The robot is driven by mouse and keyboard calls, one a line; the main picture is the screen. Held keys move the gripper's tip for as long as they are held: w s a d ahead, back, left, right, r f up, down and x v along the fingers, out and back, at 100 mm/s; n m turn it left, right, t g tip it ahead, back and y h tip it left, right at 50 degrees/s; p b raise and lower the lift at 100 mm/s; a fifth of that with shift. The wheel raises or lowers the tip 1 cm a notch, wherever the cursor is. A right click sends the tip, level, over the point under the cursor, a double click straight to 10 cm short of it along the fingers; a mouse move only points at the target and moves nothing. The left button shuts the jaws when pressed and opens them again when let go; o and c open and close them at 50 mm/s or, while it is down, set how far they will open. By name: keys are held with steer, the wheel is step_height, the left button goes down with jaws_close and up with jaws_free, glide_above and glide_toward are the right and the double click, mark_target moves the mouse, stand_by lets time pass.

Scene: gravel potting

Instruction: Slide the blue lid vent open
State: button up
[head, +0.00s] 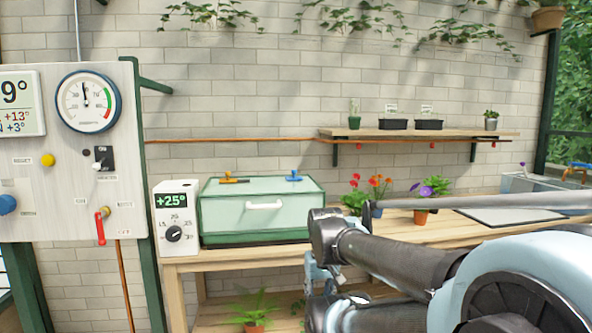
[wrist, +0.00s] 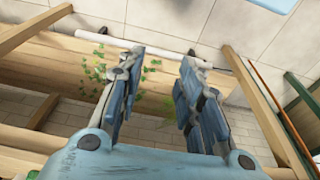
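The blue lid vent (head: 293,177) is a small blue knob piece on the right of the top of a green-framed propagator box (head: 262,205). An orange vent piece (head: 233,180) sits on the same lid to its left. The box stands on the left of the bench, with a white handle on its front. My gripper (head: 322,283) is in front of the bench, below and to the right of the box, and apart from the blue vent. In the wrist view my gripper (wrist: 160,100) has its two fingers spread with nothing between them. The blue vent is not in the wrist view.
A panel (head: 75,150) with a gauge and a red lever stands at far left. A shelf (head: 420,133) hangs behind.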

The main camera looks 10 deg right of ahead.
steer(key=shift+o, duration=0.8)
step_height(320, 180, up, 46)
steer(key=n+g, duration=0.2)
steer(key=n, duration=0.7)
glide_above(294, 174)
steer(key=f, duration=1.1)
steer(key=w+f, duration=0.1)
steer(key=f, duration=0.5)
jaws_close()
